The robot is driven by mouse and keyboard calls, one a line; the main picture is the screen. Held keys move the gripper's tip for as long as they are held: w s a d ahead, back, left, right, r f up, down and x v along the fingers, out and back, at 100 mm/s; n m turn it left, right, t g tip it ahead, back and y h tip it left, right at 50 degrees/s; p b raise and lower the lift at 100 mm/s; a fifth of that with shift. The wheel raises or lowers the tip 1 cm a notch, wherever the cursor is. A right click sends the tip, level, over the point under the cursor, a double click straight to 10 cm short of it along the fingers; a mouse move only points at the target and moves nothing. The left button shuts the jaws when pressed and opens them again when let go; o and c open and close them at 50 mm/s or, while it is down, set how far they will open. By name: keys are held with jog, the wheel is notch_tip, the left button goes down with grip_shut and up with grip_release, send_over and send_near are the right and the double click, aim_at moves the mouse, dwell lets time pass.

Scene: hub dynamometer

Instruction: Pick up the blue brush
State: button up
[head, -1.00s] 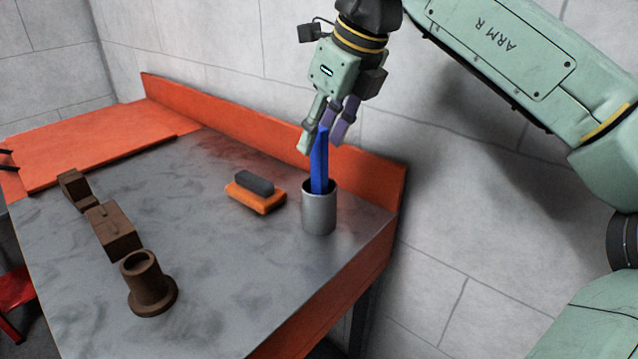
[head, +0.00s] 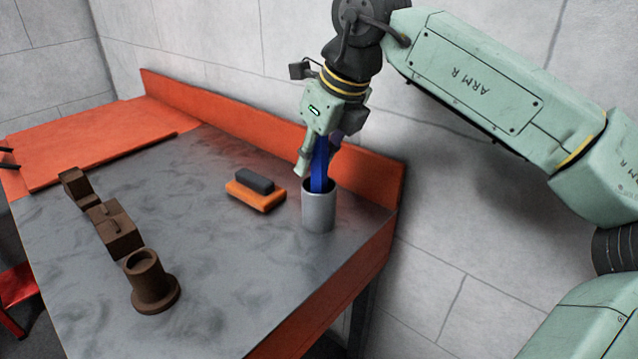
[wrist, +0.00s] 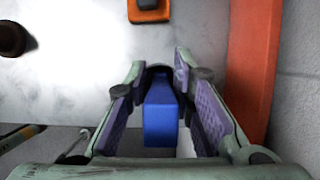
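The blue brush (head: 319,166) stands upright in a grey metal cup (head: 319,209) near the right corner of the table. My gripper (head: 315,158) is lowered over the brush's upper end, its fingers pointing down. In the wrist view the brush (wrist: 160,119) lies between the two purple-padded fingers of my gripper (wrist: 160,95). Gaps show between the brush and the pads, so the gripper is open around it. The brush's lower end is hidden inside the cup.
An orange block with a dark top (head: 255,192) lies left of the cup. Brown parts, including a flanged tube (head: 152,282), stand along the left side. An orange raised edge (head: 270,143) runs behind the cup by the wall. The table's middle is clear.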

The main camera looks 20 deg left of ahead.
grip_shut()
jog(key=shift+r, duration=0.15)
